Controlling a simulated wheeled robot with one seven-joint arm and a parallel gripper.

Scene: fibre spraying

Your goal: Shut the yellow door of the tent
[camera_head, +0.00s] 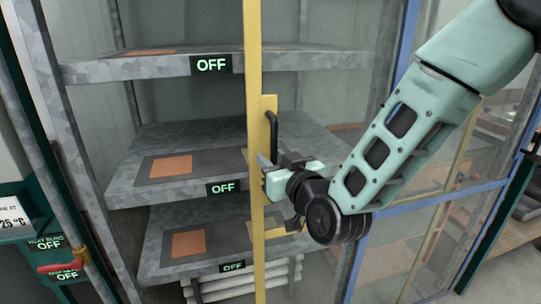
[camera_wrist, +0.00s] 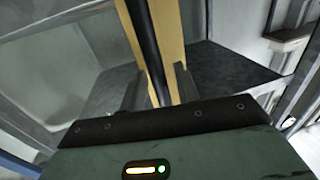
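The yellow door stile (camera_head: 254,90) of the tent stands upright in the middle of the head view, with a clear panel to its right. The door stands open, with the shelves uncovered to its left. A black bar handle (camera_head: 272,128) is fixed to the stile. My gripper (camera_head: 268,163) is at the handle's lower part. In the wrist view, the handle (camera_wrist: 145,45) runs between my gripper's two separated fingers (camera_wrist: 158,88), with the yellow stile (camera_wrist: 168,42) just behind. The fingers look open around the handle; contact is unclear.
Grey shelves (camera_head: 125,190) with orange patches and OFF labels stand inside the tent, left of the stile. A blue frame (camera_head: 440,197) lies to the right. A panel with a red-handled valve (camera_head: 62,266) is at lower left.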

